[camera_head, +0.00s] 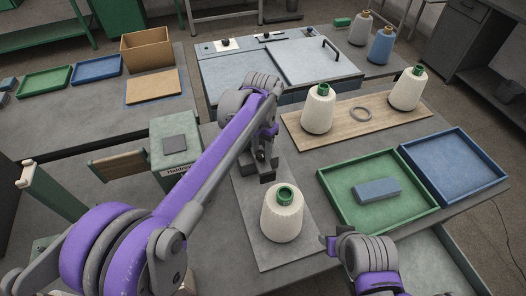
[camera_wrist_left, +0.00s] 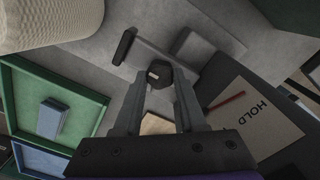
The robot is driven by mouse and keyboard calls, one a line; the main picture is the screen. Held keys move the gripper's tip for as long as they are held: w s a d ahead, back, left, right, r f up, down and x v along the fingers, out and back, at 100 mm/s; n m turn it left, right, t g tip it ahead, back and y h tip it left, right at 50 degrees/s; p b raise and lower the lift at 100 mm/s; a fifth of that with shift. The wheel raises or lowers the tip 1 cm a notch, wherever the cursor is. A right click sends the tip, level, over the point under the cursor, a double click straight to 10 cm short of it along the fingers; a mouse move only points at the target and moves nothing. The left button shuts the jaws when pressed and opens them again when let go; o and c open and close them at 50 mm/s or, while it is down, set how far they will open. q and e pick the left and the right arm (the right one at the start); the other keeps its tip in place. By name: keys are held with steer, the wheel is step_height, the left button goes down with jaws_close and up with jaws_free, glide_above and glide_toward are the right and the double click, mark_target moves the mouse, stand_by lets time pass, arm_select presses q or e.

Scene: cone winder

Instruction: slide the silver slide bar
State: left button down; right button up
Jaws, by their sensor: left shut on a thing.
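The silver slide bar (camera_wrist_left: 148,55) shows in the left wrist view as a pale grey strip with a dark end piece at its left. A dark round knob (camera_wrist_left: 158,75) stands at its near end, between the fingertips of my left gripper (camera_wrist_left: 160,88), which is shut on it. In the head view my left gripper (camera_head: 264,175) points down over the grey plate, behind the near cone, and hides most of the bar. My right gripper (camera_head: 332,245) is at the bottom right of the head view, near the green tray; its finger gap is not clear.
A white cone (camera_head: 281,216) stands on the grey plate (camera_head: 246,203) close to my left gripper. A green tray (camera_head: 330,196) with a blue block and a blue tray lie right. Two more cones stand on a wooden board (camera_head: 342,136). A HOLD sign (camera_wrist_left: 262,112) lies nearby.

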mark_target(261, 152)
arm_select(q)
steer(key=c, duration=0.9)
jaws_free()
steer(key=shift+w, duration=0.15)
steer(key=o, duration=0.4)
steer(key=shift+w+a, duration=0.1)
steer(key=shift+r, duration=0.15)
arm_select(e)
steer(key=shift+w+r+p, duration=0.15)
steer(key=shift+r+p, duration=0.3)
steer(key=shift+r, duration=0.05)
arm_select(q)
step_height(261, 152, up, 11)
steer(key=shift+f, duration=0.2)
